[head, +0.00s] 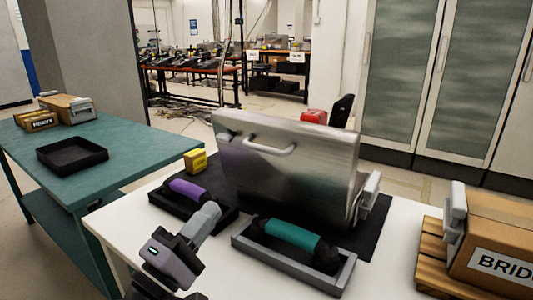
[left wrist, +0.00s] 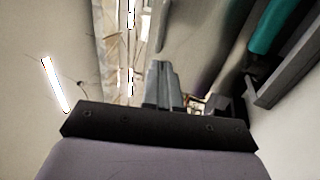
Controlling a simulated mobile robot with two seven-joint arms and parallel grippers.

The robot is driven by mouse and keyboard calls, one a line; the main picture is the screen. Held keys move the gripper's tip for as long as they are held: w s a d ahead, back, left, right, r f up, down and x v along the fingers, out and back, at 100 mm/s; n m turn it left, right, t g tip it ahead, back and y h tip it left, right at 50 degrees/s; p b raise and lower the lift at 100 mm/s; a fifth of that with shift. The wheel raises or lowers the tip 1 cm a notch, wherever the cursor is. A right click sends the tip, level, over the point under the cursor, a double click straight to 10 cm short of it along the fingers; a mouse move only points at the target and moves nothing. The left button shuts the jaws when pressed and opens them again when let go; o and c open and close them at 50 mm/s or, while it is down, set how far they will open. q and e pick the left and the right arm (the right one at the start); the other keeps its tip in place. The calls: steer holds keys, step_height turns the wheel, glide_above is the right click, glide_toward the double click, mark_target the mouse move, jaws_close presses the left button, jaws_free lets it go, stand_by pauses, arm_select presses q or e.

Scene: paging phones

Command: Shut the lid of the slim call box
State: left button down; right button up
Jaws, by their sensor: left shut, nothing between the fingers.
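A brushed steel panel with a bar handle (head: 270,149) stands upright on a black mat on the white table. It looks like the raised lid of the slim call box, but its hinge and the inside of the box are hidden. My left gripper (head: 211,209) is shut and empty in front of the panel's lower left, apart from it, between the two handset trays. Its closed fingers also show in the left wrist view (left wrist: 162,80). My right gripper is not in view.
A purple handset (head: 187,189) lies in a black tray left of my gripper. A teal handset (head: 290,240) lies in a grey tray (head: 333,283) to its right. A yellow block (head: 195,161) sits behind. A cardboard box (head: 500,235) stands at the right; a green table (head: 120,172) is at the left.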

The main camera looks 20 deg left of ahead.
arm_select(q)
steer(key=p, duration=0.3)
glide_toward(259, 150)
steer(key=x, duration=0.6)
steer(key=shift+w+d+r, duration=0.1)
steer(key=shift+w, duration=0.3)
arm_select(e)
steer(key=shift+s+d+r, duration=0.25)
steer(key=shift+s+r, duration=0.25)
